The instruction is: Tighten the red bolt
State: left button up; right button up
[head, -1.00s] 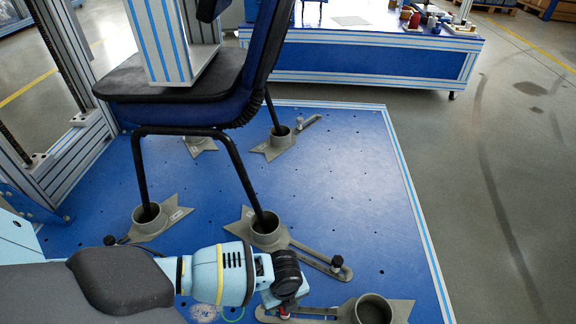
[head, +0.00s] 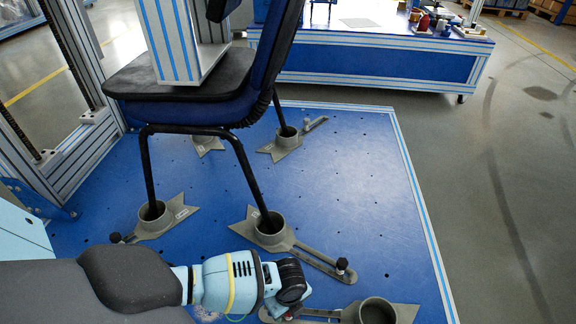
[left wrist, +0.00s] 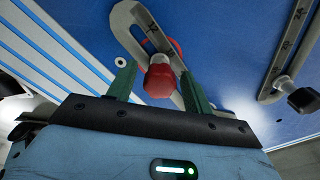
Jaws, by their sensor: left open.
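The red bolt (left wrist: 159,80) stands in the slot of a grey slotted arm (left wrist: 128,20) in the left wrist view. My left gripper (left wrist: 157,72) is open, with one green finger on each side of the red bolt's head and gaps visible between. In the head view my left gripper is mostly hidden below the wrist at the bottom edge, by the grey clamp with an empty cup (head: 376,311). The bolt is not clearly visible there. My right gripper is not in view.
A blue chair (head: 215,95) stands with its legs in grey cup clamps (head: 270,228) on a blue platform (head: 350,180). A dark knob (head: 342,264) sits on the neighbouring slotted arm. A blue workbench (head: 375,62) is behind. Grey floor lies open to the right.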

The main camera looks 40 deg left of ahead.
pick_arm(q)
jog(key=shift+n, duration=0.6)
jog(key=shift+n+p, duration=0.5)
jog(key=shift+n, duration=0.1)
jog(key=n+p, duration=0.1)
jog(key=n, duration=0.1)
jog(key=shift+n, duration=0.4)
